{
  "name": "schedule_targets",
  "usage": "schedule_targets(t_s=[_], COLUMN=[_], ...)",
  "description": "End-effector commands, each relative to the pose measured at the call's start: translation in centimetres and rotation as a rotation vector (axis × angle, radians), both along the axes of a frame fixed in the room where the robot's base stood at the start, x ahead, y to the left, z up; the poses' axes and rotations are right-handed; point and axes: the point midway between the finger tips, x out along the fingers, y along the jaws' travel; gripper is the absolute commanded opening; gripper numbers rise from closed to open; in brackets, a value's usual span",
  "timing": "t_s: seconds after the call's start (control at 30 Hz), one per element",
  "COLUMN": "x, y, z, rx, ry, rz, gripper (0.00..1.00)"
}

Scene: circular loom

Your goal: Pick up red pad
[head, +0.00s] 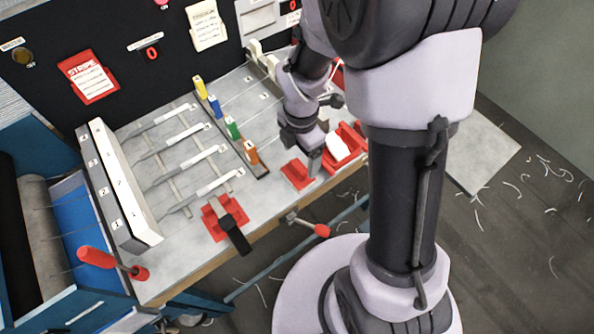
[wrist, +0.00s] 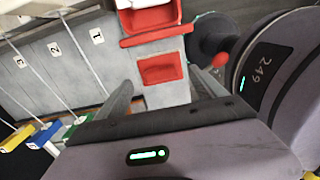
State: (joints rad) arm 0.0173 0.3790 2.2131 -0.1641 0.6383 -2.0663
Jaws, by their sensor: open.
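The red pad (head: 297,174) lies flat on the grey bench top near its front edge, left of a red tray. In the wrist view the red pad (wrist: 162,69) looks like a small shallow red rectangle, with the fingers to either side of its near end. My gripper (head: 313,162) points down just right of the pad in the head view. In the wrist view my gripper (wrist: 160,82) is open, with nothing between its fingers. The height of the fingertips over the pad is hard to tell.
The red tray (head: 357,142) with a white item stands close beside the pad. A red holder (head: 212,228) with a black-handled tool lies left. A red knob (head: 322,230) sticks out at the bench front. Coloured blocks (head: 232,127) stand in a row behind.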

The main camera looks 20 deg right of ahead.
Motion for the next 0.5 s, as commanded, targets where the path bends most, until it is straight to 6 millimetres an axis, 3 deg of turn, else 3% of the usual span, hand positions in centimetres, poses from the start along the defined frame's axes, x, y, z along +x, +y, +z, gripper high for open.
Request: schedule_targets(t_s=[0.23, 0.5], x=[-0.3, -0.2], y=[0.6, 0.6], z=[-4.8, -5.1], rx=[0.001, 0.0], ry=[0.001, -0.001], rz=[0.0, 0.0], gripper=[0.8, 0.8])
